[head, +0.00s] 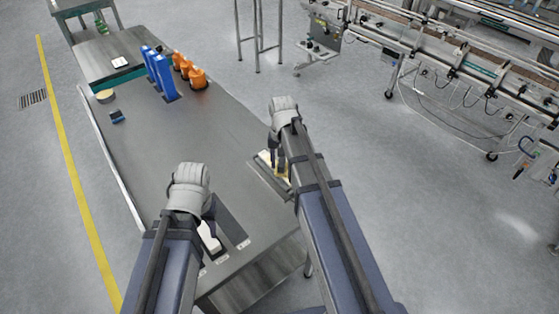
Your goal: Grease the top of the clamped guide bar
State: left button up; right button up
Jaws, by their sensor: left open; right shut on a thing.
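A dark, narrow fixture (265,178) lies along the table's right edge, with a pale yellow piece (264,157) at it. It looks like the place of the clamped guide bar, but my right arm hides much of it. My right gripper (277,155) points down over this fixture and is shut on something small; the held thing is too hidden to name. Whether it touches the bar cannot be told. My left gripper (209,212) is open above the table's near part, over a dark mat. A white object (208,238) lies on the mat just below it.
A small dark blue item (117,117) and a round yellowish lid (104,96) lie at far left. The table's middle is clear. A conveyor machine (450,75) stands apart at right.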

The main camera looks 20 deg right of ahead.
pick_arm(q)
jog(key=shift+r, duration=0.1)
pick_arm(e)
jog(key=shift+s+d, duration=0.25)
jog(key=shift+s, duration=0.45)
jog(key=shift+s+d, duration=0.25)
jog(key=shift+s, duration=0.45)
jog(key=shift+s+d, duration=0.3)
jog(key=shift+s, duration=0.55)
jog(key=shift+s+d, duration=0.3)
jog(key=shift+s, duration=0.5)
jog(key=shift+r, duration=0.1)
jog(key=shift+w+a, duration=0.2)
jog(key=shift+w, duration=0.45)
jog(key=shift+w+a, duration=0.15)
jog(key=shift+w, duration=0.45)
jog(key=shift+w+a, duration=0.25)
jog(key=shift+w, duration=0.25)
jog(key=shift+w, duration=0.1)
